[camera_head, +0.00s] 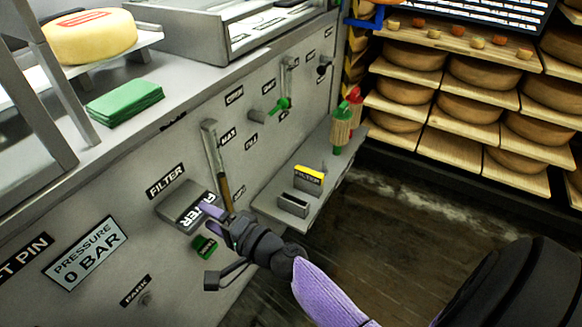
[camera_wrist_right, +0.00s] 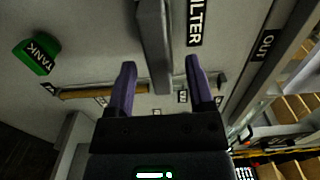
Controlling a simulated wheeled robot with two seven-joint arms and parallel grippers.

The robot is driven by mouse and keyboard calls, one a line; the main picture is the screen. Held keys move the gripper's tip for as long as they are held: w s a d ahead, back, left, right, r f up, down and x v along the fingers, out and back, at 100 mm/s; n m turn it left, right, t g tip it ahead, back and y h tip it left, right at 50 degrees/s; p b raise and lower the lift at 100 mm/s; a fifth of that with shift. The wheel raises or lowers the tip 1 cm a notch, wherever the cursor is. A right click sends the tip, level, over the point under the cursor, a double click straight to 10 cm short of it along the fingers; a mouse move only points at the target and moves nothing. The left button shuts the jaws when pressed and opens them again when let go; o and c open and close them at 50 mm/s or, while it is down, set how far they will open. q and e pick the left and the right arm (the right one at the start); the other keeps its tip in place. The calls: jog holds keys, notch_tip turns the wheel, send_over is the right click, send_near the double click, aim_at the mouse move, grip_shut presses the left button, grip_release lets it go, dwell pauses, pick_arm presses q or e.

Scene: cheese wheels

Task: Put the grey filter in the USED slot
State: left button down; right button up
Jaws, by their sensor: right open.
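The grey filter (camera_head: 178,207) sticks out of the machine's panel below a FILTER label, with the word FILTER on its own end. My right gripper (camera_head: 208,214) is open at the filter's outer end. In the right wrist view, the grey filter (camera_wrist_right: 154,45) lies between the spread purple fingers of my right gripper (camera_wrist_right: 159,64), with gaps on both sides. A low grey holder (camera_head: 293,205) with a dark slot stands on the side shelf; I cannot read USED on it. My left gripper is not in view.
A yellow-topped FILTER block (camera_head: 309,178) stands behind the holder on the grey shelf (camera_head: 268,203). Red and green-capped items (camera_head: 342,125) stand at the shelf's far end.

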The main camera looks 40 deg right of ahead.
jog(key=shift+b+x, duration=0.3)
jog(key=shift+x, duration=0.85)
grip_shut()
